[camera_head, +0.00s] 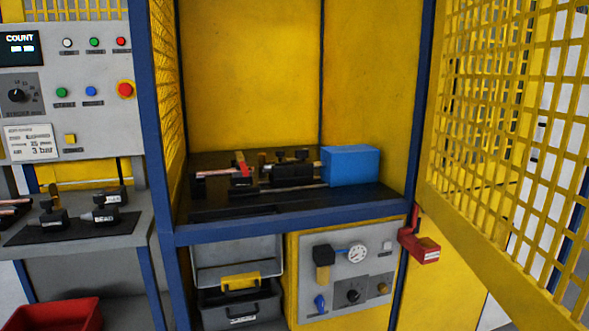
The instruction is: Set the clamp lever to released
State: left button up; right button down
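Inside the yellow cell, a fixture with black clamp blocks (290,172) and a copper-coloured tube (213,173) stands on a dark bench. A small red upright part (241,163) on the fixture looks like the clamp lever; its label and exact setting are too small to tell. A blue box-shaped block (351,166) stands at the fixture's right end. Neither of my grippers is in view.
The yellow mesh door (510,130) stands open at right, with a red latch box (420,247) near its hinge side. A grey pneumatic panel (347,272) with gauge is below the bench. A control panel (60,80) and a side bench (90,235) are at left.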

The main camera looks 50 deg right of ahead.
aim_at(241, 164)
jog(key=z, duration=0.45)
jog(key=i, duration=0.8)
jog(key=z, duration=0.3)
